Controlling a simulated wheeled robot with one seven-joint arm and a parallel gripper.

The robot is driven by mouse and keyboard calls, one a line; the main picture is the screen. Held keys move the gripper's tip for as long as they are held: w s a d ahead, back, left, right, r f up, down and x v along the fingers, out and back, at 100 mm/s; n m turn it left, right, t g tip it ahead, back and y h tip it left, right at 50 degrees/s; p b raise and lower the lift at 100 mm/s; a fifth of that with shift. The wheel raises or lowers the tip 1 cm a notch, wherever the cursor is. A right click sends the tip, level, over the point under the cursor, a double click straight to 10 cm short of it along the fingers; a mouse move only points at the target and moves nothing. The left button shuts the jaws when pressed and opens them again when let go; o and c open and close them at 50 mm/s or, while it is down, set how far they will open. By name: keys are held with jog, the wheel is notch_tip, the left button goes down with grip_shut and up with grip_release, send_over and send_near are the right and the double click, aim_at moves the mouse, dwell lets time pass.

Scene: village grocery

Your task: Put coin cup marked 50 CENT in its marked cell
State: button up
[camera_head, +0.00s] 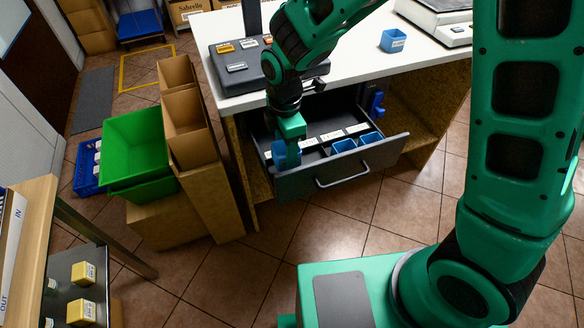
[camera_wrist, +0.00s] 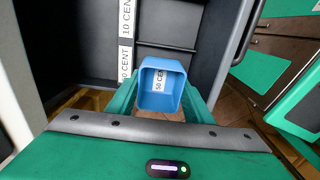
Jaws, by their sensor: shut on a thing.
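My gripper (camera_head: 291,140) is over the left end of the open drawer (camera_head: 345,183). In the wrist view my gripper (camera_wrist: 160,104) is shut on a blue coin cup (camera_wrist: 160,75), with a finger on each side. The label inside the cup reads 50 CEN, the rest cut off. The cup also shows in the head view (camera_head: 284,155), partly hidden by the gripper. White cell labels run along the drawer; one in the wrist view (camera_wrist: 126,14) reads 10 CENT, and another (camera_wrist: 125,60) is partly hidden. I cannot tell the cup's height above the drawer floor.
Two blue cups (camera_head: 343,146) (camera_head: 371,138) sit in cells at the drawer's right. Another blue cup (camera_head: 393,41) stands on the white counter (camera_head: 350,62), near a scale (camera_head: 440,22). Cardboard boxes (camera_head: 185,130) and a green crate (camera_head: 135,150) stand left of the drawer.

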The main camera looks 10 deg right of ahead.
jog(key=shift+f, duration=3.3)
jog(key=o, duration=1.1)
jog(key=shift+f, duration=0.1)
notch_tip(320, 180, up, 12)
jog(key=shift+r, duration=0.15)
